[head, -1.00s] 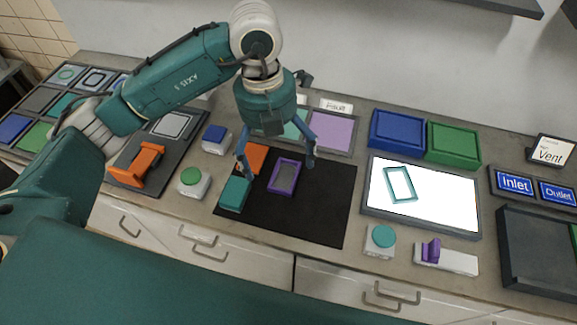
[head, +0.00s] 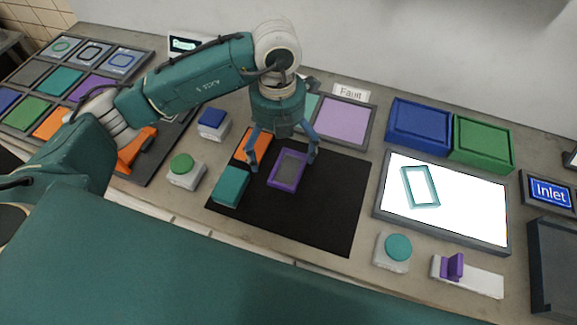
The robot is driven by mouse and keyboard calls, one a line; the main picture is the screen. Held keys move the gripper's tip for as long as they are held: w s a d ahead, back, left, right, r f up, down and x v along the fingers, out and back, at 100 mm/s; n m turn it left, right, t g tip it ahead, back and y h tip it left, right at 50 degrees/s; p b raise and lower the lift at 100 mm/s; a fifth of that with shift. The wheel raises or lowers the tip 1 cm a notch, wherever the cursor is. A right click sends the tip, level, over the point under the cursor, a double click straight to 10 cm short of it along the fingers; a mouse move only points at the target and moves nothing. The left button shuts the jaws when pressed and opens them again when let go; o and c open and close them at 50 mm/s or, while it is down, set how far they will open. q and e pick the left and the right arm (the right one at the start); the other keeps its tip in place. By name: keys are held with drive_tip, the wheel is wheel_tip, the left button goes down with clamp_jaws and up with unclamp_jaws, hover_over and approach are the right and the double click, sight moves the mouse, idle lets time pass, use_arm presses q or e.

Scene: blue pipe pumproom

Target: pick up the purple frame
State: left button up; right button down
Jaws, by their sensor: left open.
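The purple frame (head: 287,169) is a small rectangular ring with a grey middle, lying flat on the black mat (head: 310,212) in the head view. My left gripper (head: 282,163) comes down from above, with its two blue fingers spread open on either side of the upper part of the frame. It holds nothing. Whether the fingertips touch the mat or frame cannot be told. My right gripper does not show.
A teal block (head: 231,186) lies left of the frame, and an orange piece (head: 253,147) is close behind the left finger. A lit white panel (head: 450,205) with a teal frame (head: 420,187) stands to the right. The mat's front right is bare.

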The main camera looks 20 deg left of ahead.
sight(283, 166)
use_arm(q)
drive_tip(key=f, duration=0.1)
drive_tip(key=f+p, duration=0.1)
drive_tip(key=f, duration=0.1)
drive_tip(key=f+p, duration=0.1)
drive_tip(key=f, duration=0.1)
drive_tip(key=shift+d, duration=0.3)
drive_tip(key=shift+f, duration=0.5)
drive_tip(key=c, duration=1.3)
